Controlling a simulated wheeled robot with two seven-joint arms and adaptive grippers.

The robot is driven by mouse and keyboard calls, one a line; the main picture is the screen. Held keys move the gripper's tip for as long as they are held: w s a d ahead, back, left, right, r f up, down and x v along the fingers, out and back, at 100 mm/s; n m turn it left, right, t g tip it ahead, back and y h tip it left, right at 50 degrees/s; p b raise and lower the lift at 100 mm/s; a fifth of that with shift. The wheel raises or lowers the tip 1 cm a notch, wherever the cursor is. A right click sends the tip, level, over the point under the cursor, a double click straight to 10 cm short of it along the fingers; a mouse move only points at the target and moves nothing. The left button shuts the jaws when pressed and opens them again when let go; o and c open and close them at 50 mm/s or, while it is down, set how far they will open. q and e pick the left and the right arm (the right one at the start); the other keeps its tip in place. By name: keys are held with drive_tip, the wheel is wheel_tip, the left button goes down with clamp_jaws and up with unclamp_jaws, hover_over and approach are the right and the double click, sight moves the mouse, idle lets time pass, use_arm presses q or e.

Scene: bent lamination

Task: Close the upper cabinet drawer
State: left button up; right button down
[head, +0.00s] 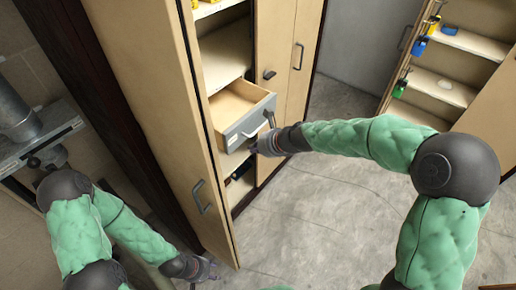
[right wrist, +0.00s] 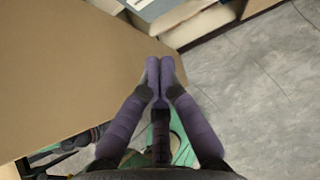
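The upper drawer (head: 240,115) of the tall cabinet is pulled out, with a grey front and a bar handle (head: 260,132). Its inside looks empty. My right gripper (head: 253,148) is just below and beside the drawer front's right part; I cannot tell whether it touches. In the right wrist view its fingertips (right wrist: 160,64) are together with nothing seen between them. A grey-blue panel (right wrist: 125,10), likely the drawer front, shows at the top edge there. My left gripper (head: 214,268) is low, near the bottom of the open left cabinet door (head: 165,110), away from the drawer.
The open left door stands between my left arm and the drawer. The right door (head: 290,60) is beside the drawer. Lower compartments (head: 238,185) sit under it. Another open cabinet (head: 440,75) with hanging padlocks stands at the right. The grey floor (head: 310,200) is clear.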

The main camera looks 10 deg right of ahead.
sight(232, 146)
use_arm(q)
drive_tip(key=shift+f+b, duration=0.6)
drive_tip(key=shift+f, duration=0.25)
use_arm(e)
drive_tip(key=shift+w+a+f, duration=0.6)
drive_tip(key=shift+w+a, duration=0.2)
drive_tip(key=shift+w, duration=0.25)
drive_tip(key=shift+w+a+f, duration=0.65)
drive_tip(key=shift+w+a, duration=0.15)
drive_tip(key=shift+w, duration=0.2)
drive_tip(key=shift+w+a+f, duration=0.6)
drive_tip(key=shift+w+a, duration=0.2)
drive_tip(key=shift+w, duration=0.25)
